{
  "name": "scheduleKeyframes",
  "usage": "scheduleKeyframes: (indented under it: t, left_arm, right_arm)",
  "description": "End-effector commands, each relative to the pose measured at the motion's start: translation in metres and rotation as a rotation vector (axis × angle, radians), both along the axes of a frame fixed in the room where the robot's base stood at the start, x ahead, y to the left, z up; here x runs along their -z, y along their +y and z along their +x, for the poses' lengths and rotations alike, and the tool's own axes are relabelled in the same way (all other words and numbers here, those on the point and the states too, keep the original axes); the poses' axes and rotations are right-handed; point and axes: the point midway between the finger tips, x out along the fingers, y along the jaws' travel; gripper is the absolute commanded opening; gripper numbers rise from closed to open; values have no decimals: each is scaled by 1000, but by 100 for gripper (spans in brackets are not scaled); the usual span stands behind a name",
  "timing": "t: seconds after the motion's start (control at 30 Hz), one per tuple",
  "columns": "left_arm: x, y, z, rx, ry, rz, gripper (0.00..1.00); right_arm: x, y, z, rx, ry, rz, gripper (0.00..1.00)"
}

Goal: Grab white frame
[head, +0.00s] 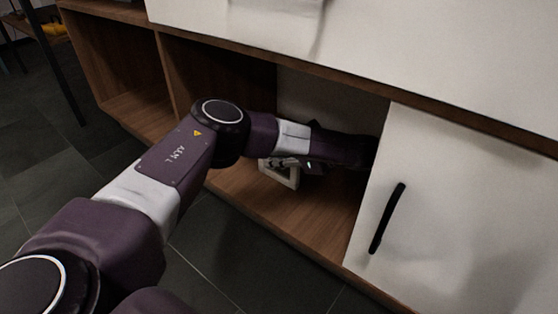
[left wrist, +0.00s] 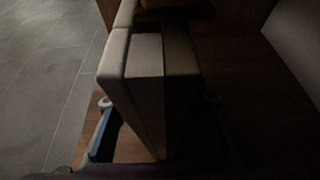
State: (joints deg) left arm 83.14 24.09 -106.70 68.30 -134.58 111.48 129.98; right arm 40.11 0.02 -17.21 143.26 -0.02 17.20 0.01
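The white frame (head: 281,173) stands upright on the wooden floor of the open cabinet compartment, partly hidden under my left arm. In the left wrist view, the white frame (left wrist: 145,75) shows as a pale, thick slab between the two fingers. My left gripper (head: 303,163) is inside the compartment beside the frame, mostly in shadow. In the left wrist view, the left gripper (left wrist: 158,128) has its fingers spread apart, one on each side of the frame, with a gap visible at the left finger. The right side is dark. My right gripper does not show.
A white cabinet door (head: 455,215) with a black handle (head: 387,218) closes the right side. The wooden divider (head: 168,85) stands left of the compartment, and the white front (head: 400,50) hangs above the opening. Grey tiled floor (head: 60,180) is free in front.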

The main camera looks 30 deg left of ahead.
Motion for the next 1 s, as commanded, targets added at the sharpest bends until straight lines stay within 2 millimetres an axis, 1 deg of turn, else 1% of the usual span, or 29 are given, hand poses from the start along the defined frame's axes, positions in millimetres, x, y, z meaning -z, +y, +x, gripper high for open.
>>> scheduleKeyframes:
  t: [0.23,0.5,0.57,0.6,0.9,1.0]
  left_arm:
    - [0,1,0,0,1,0,38]
    - [0,0,0,0,1,0,8]
    - [0,0,0,0,1,0,2]
    - [0,0,0,0,1,0,0]
    - [-1,1,0,0,0,1,0]
    - [-8,2,2,0,-1,1,0]
  right_arm:
    - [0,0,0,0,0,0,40]
    - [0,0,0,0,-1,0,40]
    - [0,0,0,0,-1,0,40]
    - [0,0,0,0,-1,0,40]
    - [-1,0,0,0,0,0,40]
    - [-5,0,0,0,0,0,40]
